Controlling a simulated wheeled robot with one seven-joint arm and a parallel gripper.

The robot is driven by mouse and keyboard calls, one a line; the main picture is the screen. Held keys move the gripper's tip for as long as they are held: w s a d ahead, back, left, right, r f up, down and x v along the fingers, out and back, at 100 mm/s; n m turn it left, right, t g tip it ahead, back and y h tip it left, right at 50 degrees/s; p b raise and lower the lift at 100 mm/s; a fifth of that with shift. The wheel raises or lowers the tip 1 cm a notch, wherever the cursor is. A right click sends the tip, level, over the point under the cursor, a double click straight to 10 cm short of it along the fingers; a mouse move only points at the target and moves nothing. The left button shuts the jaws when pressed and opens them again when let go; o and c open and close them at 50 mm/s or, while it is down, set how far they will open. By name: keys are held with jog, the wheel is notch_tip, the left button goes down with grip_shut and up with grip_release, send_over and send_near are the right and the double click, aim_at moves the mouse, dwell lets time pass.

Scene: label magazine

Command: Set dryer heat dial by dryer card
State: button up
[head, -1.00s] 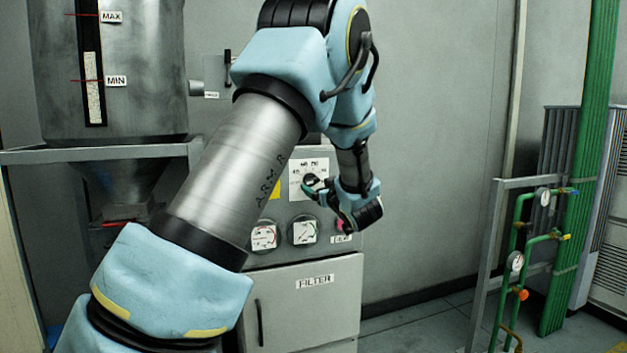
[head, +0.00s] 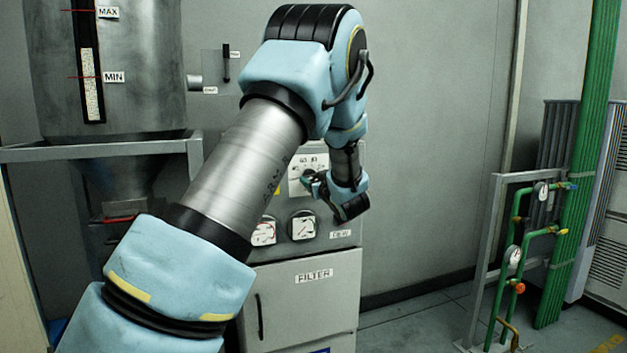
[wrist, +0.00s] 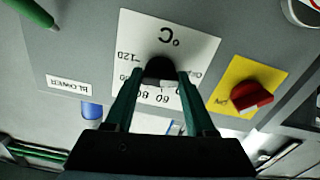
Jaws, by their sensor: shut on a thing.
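The heat dial is a dark round knob (wrist: 160,69) on a white °C scale plate (wrist: 191,44), which appears upside down in the wrist view, with 120, 80 and 60 readable. My gripper (wrist: 158,76) is shut on the knob, with one green finger on each side. The knob's pointer is hidden, so its setting cannot be read. In the head view, the scale plate (head: 313,164) is on the grey dryer panel and my gripper (head: 308,180) is in front of it. I cannot make out a dryer card.
A red switch on a yellow plate (wrist: 229,82) sits beside the dial. A BLOWER label (wrist: 69,84) is on the other side. Two gauges (head: 303,226) are below the dial, above the FILTER door (head: 305,300). Green pipes (head: 530,240) stand at the right.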

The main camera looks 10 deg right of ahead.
grip_shut()
jog(key=shift+m, duration=0.3)
jog(key=m+p, duration=0.3)
jog(key=m, duration=0.1)
jog(key=shift+r, duration=0.15)
jog(key=shift+m+p, duration=1.1)
jog(key=shift+m, duration=0.4)
jog(key=o, duration=0.6)
grip_release()
jog(key=shift+s, duration=0.1)
